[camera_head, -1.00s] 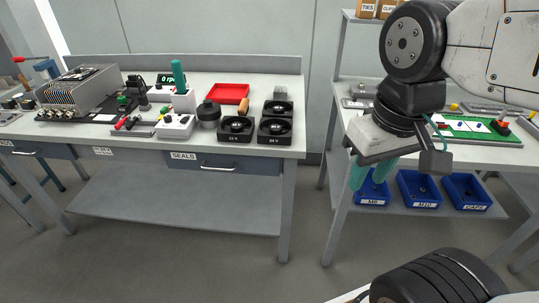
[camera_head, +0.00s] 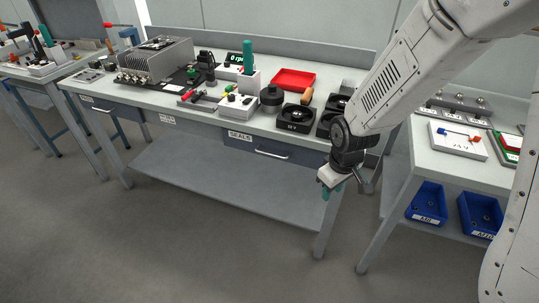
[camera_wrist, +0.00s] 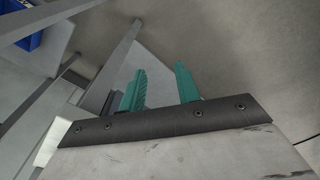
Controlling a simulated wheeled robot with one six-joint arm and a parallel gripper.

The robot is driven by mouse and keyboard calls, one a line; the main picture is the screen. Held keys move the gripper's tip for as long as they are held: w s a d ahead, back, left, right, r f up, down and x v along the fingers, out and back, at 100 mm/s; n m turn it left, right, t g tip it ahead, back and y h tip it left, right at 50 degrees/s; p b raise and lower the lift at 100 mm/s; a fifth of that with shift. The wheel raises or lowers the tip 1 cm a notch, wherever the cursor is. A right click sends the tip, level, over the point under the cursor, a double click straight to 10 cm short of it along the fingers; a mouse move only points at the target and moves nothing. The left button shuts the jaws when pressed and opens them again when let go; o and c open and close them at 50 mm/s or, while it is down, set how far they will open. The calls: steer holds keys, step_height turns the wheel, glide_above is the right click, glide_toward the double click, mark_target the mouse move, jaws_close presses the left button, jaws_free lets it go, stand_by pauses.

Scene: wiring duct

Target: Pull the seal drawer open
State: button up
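The seal drawer (camera_head: 262,150) is a dark blue-grey front under the workbench top, with a "SEALS" label at its left and a pale bar handle (camera_head: 271,155). It looks shut. My gripper (camera_head: 338,189) is in front of the bench's right end, to the right of the drawer and lower than its handle, apart from it. In the wrist view its two teal fingers (camera_wrist: 160,88) stand apart with nothing between them, pointing toward the floor and a bench leg. The drawer handle cannot be made out in the wrist view.
The bench's right front leg (camera_head: 327,225) stands just below my gripper. A second table (camera_head: 455,168) with blue bins (camera_head: 427,203) on its lower shelf is to the right. The floor (camera_head: 200,250) in front of the bench is clear.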

steer(key=w+a+f+n+t+y, duration=0.25)
steer(key=w+a+f+n, duration=0.35)
steer(key=f, duration=0.6)
steer(key=n+t+y, duration=0.5)
steer(key=n+t, duration=0.3)
steer(key=t, duration=0.3)
glide_toward(270, 155)
steer(key=x, duration=0.3)
steer(key=shift+h, duration=0.25)
steer(key=x, duration=0.7)
steer(key=shift+w+a+f, duration=0.1)
steer(key=shift+w+a, duration=0.15)
jaws_close()
